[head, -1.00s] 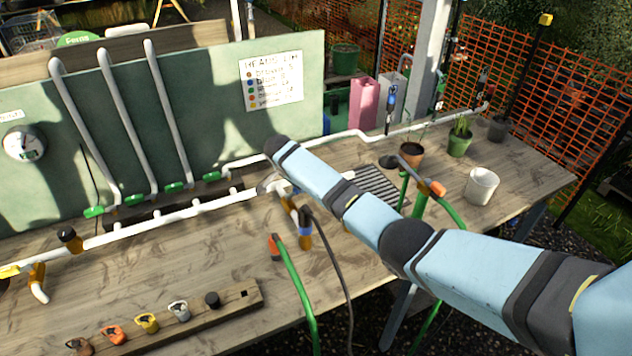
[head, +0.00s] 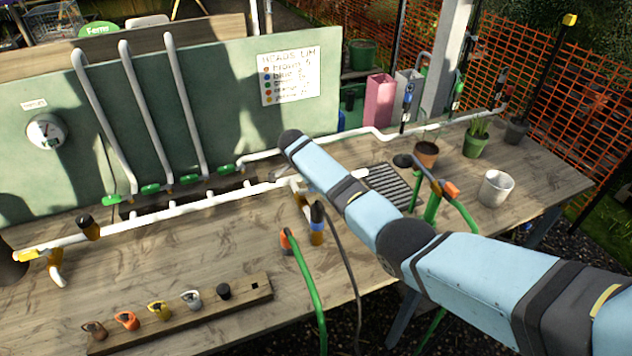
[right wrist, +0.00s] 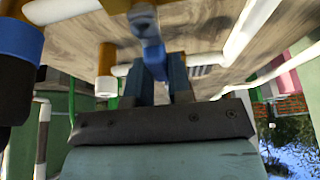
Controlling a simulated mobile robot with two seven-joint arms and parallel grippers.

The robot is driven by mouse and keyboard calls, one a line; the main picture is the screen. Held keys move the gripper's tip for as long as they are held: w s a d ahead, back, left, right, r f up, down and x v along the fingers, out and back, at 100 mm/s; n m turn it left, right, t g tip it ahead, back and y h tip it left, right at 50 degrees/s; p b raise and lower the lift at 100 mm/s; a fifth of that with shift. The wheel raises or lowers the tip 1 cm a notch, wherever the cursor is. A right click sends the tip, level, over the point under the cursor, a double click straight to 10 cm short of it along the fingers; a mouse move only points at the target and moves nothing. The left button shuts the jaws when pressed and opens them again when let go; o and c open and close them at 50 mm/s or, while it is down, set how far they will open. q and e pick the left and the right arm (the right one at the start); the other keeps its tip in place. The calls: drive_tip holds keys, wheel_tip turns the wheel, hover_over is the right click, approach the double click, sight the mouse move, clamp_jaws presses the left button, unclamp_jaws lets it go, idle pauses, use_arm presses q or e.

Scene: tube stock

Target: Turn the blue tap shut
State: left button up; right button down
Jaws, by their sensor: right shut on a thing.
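In the right wrist view, the blue tap (right wrist: 152,42) has a blue lever that reaches down between the fingers of my right gripper (right wrist: 161,68). The fingers are shut on this lever. The tap sits by a white pipe close in front of the gripper. In the head view, my right arm reaches in from the right over the bench, and it hides the tap and most of the gripper. The tap's exact angle is hard to tell. My left gripper is not in view.
A blue-collared black fitting (right wrist: 15,45) stands close left of my gripper in the right wrist view. On the bench are a green hose (head: 305,280), a wooden rack (head: 185,317) with several coloured pieces, and a white pot (head: 495,189).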

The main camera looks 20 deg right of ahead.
sight(300, 191)
drive_tip(key=shift+d, duration=0.1)
drive_tip(key=c, duration=1)
unclamp_jaws()
drive_tip(key=shift+c, duration=0.2)
drive_tip(key=b+v, duration=0.1)
drive_tip(key=v, duration=1.2)
drive_tip(key=shift+r, duration=0.4)
drive_tip(key=shift+s+f, duration=0.1)
